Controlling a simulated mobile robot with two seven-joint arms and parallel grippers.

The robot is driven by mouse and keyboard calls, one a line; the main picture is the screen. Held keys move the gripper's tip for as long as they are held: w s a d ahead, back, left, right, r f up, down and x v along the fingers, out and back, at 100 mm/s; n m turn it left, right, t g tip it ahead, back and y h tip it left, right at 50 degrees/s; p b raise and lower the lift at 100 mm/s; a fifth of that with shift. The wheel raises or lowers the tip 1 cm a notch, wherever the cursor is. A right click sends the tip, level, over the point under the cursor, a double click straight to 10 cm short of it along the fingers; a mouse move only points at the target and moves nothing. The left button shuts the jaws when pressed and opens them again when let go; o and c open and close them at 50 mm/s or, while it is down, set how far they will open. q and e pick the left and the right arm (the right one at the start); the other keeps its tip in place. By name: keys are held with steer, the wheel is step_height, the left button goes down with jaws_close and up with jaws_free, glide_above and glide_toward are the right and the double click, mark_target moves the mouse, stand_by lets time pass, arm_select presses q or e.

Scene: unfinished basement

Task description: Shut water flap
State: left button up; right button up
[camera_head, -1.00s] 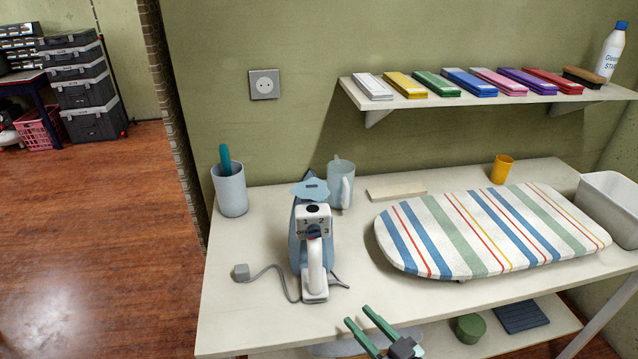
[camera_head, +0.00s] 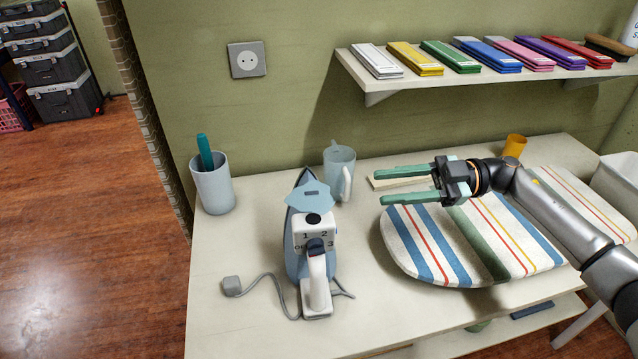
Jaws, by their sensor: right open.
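The iron (camera_head: 312,250) stands on the white table, with a white handle toward me and a dial marked with numbers. Its light blue water flap (camera_head: 310,194) sticks out at the top and looks raised. My right gripper (camera_head: 381,186) is open and empty, to the right of the iron and above the table. Its green fingers point left toward the iron and are apart from it. My left gripper is not in view.
A clear jug (camera_head: 340,172) stands behind the iron, and a cup with a teal item (camera_head: 212,184) stands left. A grey cord and plug (camera_head: 232,286) lie at the iron's left. The striped ironing board (camera_head: 408,250) lies under my right arm. A shelf (camera_head: 450,82) holds several coloured boxes.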

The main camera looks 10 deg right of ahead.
mark_target(322, 201)
steer(key=a, duration=0.3)
steer(key=a+p, duration=0.1)
steer(key=a, duration=0.3)
steer(key=a+p, duration=0.1)
steer(key=a, duration=0.2)
steer(key=shift+w+a+r, duration=0.15)
steer(key=shift+w+a, duration=0.15)
steer(key=shift+w+a+p, duration=0.1)
steer(key=shift+a+p, duration=0.25)
steer(key=shift+a, duration=0.45)
jaws_close()
